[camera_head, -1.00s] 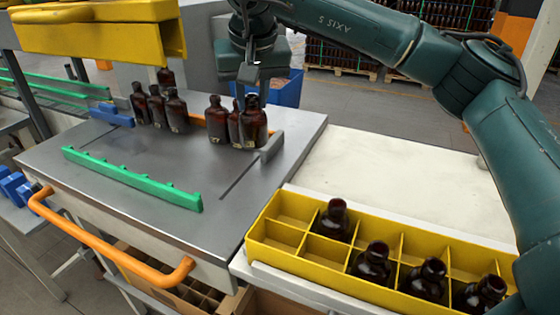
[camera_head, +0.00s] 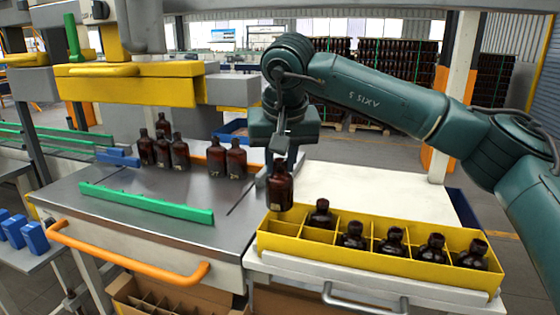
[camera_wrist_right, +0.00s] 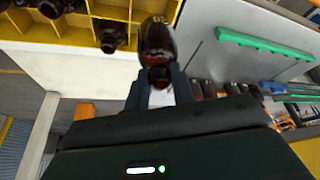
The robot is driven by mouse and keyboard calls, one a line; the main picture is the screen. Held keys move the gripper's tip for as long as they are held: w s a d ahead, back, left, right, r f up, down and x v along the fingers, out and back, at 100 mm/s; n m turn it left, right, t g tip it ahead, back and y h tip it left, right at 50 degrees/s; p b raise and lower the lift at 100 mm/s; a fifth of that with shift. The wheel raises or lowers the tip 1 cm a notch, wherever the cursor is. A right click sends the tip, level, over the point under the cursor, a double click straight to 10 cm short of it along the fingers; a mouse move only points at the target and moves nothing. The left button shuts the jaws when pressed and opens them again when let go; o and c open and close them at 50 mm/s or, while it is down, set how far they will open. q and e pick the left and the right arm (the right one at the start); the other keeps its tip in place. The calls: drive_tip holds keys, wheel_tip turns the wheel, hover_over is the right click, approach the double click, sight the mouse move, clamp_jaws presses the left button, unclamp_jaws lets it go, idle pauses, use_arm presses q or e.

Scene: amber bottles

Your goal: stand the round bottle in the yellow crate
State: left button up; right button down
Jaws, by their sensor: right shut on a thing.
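My right gripper (camera_head: 281,150) is shut on a brown round bottle (camera_head: 280,190) and holds it upright by its top. The bottle hangs above and behind the left end of the yellow crate (camera_head: 380,267). In the right wrist view the held bottle (camera_wrist_right: 157,42) sits between the fingers (camera_wrist_right: 158,85), with crate cells (camera_wrist_right: 80,37) beside it. The crate has several brown bottles in its cells, such as one at the back left (camera_head: 320,214) and one in the front row (camera_head: 352,236). Its left cells look empty. My left gripper is not seen.
Several brown bottles stand on the grey metal table, including a pair (camera_head: 236,158) and a group (camera_head: 162,148). A green rail (camera_head: 145,203) and an orange handle (camera_head: 125,258) lie along its front. The white surface (camera_head: 375,190) behind the crate is clear.

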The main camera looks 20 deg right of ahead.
sight(282, 178)
drive_tip(key=shift+s+f, duration=0.25)
drive_tip(key=shift+f, duration=0.2)
drive_tip(key=shift+s+f+b, duration=0.15)
drive_tip(key=shift+f+b, duration=0.2)
drive_tip(key=shift+b, duration=0.25)
drive_tip(key=shift+d+f+b, duration=0.1)
drive_tip(key=shift+f+b, duration=0.8)
drive_tip(key=shift+f, duration=0.3)
drive_tip(key=shift+f+b, duration=0.35)
drive_tip(key=shift+f, duration=0.1)
wheel_tip(282, 178, down, 2)
drive_tip(key=shift+f+b, duration=0.1)
drive_tip(key=shift+b, duration=0.5)
drive_tip(key=shift+f, duration=0.3)
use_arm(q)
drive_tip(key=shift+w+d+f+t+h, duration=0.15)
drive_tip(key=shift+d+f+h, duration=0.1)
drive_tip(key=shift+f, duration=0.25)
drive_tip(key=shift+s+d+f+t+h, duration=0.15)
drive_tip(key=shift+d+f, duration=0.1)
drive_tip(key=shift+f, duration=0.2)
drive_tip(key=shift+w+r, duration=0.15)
